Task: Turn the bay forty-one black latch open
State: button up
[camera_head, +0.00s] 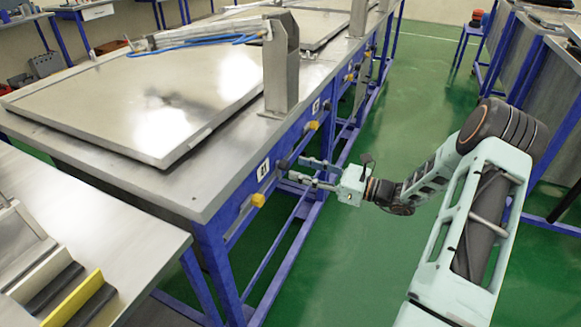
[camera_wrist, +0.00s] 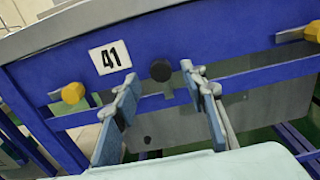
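The black latch (camera_wrist: 160,71) shows as a round dark knob on the blue front rail, just right of the white plate marked 41 (camera_wrist: 110,57). In the head view the black latch (camera_head: 284,164) sits on the same rail, close to the fingertips. My gripper (camera_wrist: 159,78) is open, with one finger to the left of the latch and one to the right. No contact with the latch is visible. In the head view my gripper (camera_head: 297,168) reaches toward the bench front from the right.
A yellow latch (camera_wrist: 72,93) lies left of the 41 plate, and another yellow latch (camera_wrist: 312,32) is at far right. The grey lid (camera_head: 140,90) lies on the bench beside a metal post (camera_head: 281,65). Green floor (camera_head: 350,255) is clear beside the bench.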

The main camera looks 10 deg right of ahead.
aim_at(288, 165)
jog(key=shift+x, duration=2.15)
jog(key=shift+c, duration=0.4)
grip_shut()
